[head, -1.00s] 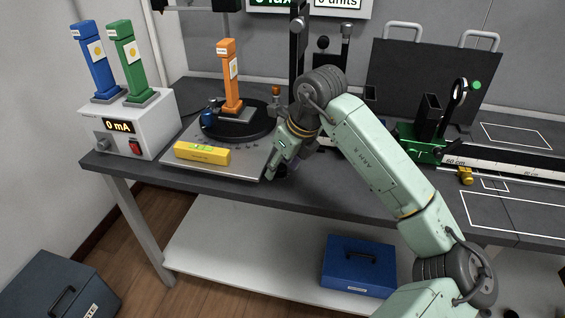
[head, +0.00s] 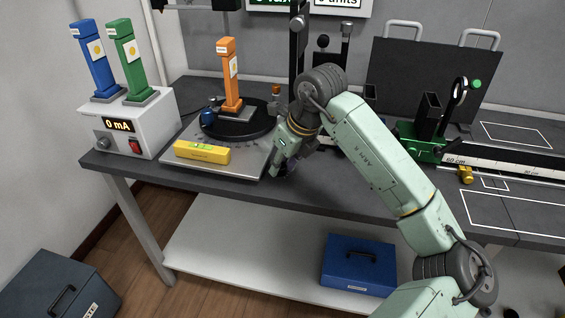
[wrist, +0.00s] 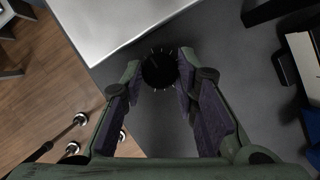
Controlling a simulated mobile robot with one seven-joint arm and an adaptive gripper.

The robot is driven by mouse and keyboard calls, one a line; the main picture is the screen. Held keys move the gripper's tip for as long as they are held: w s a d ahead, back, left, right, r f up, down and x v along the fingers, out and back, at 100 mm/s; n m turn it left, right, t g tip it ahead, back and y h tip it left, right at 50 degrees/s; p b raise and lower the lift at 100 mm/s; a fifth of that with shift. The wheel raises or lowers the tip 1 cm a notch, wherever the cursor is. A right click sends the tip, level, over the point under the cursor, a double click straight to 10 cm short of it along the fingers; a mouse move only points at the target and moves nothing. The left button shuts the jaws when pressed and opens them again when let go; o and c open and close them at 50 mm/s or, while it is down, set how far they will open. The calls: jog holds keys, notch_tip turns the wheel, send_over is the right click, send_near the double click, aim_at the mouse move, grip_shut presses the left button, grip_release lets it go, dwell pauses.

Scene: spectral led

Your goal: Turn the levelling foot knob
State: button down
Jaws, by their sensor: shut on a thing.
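The levelling foot knob (wrist: 159,70) is a round black disc with pale tick marks around its rim. In the wrist view it sits between my fingertips, beside the corner of the light metal plate (wrist: 120,25). My gripper (wrist: 160,67) is shut on the knob, one finger on each side. In the head view my gripper (head: 279,168) points down at the front right corner of the plate (head: 240,170), and it hides the knob there. A yellow spirit level (head: 202,152) with a green vial lies on the plate.
An orange lamp post (head: 231,75) stands on a black round platform (head: 250,130) on the plate. A white meter box (head: 125,125) with blue and green posts stands at left. A green rail carriage (head: 422,150) is at right. The table's front edge is close to my gripper.

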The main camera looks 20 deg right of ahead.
jog(key=shift+f+n+b, duration=0.1)
jog(key=shift+n+b, duration=0.2)
jog(key=shift+b, duration=0.05)
jog(key=n+b, duration=0.1)
jog(key=n+y+b, duration=0.1)
jog(key=shift+w+d+f+n+g, duration=0.1)
jog(key=shift+d+n+g, duration=0.05)
jog(key=shift+n+g, duration=0.2)
jog(key=shift+w+n+g+y+b, duration=0.1)
jog(key=shift+n+g+y+b, duration=0.25)
jog(key=shift+n, duration=0.7)
jog(key=shift+n+g+y+b, duration=0.3)
jog(key=shift+n+b, duration=0.15)
jog(key=shift+n, duration=0.55)
jog(key=c, duration=1.2)
grip_release()
jog(key=shift+c, duration=0.2)
jog(key=shift+r, duration=0.2)
jog(key=v, duration=1.2)
